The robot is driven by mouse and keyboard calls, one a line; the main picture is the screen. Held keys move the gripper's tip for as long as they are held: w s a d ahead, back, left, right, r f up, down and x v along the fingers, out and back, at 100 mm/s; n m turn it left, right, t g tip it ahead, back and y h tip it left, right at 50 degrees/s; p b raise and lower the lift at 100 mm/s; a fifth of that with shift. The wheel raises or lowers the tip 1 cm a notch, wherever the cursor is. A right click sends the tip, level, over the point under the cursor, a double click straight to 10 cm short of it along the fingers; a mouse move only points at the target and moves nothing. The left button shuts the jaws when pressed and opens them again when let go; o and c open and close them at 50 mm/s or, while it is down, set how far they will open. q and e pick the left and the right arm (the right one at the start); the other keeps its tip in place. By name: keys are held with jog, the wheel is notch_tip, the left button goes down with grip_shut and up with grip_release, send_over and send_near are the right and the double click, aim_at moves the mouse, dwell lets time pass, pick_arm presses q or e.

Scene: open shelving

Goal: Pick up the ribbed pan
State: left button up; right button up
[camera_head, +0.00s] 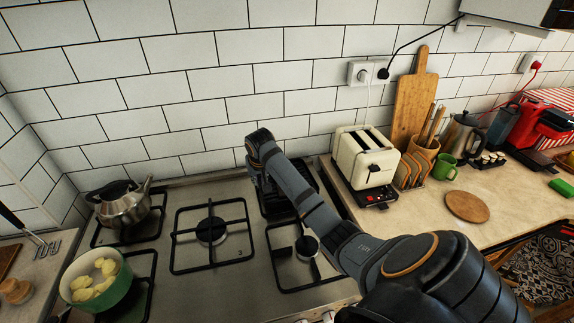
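The ribbed pan (274,204) is dark and sits on the back right burner of the stove. My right arm reaches in from the lower right and passes over it, covering much of it, so its ribs and handle are hard to make out. My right gripper (256,174) is at the far end of that arm, pointing down at the pan's left back side. Its fingers are hidden or too dark to tell apart from the pan, so I cannot tell whether they touch it. My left gripper is not in view.
A kettle (123,206) stands on the back left burner, and a green pot (97,281) with pale food is at front left. A cream toaster (366,158) stands close right of the stove. The middle burner (211,231) is empty. A tiled wall is behind.

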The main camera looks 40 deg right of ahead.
jog(key=shift+s+p+x, duration=0.15)
jog(key=shift+p+x, duration=0.2)
jog(key=shift+x, duration=1.25)
jog(key=shift+s+p+x, duration=0.15)
jog(key=shift+p+x, duration=0.15)
jog(key=shift+x, duration=1.25)
grip_shut()
jog(key=shift+w+d+r, duration=0.1)
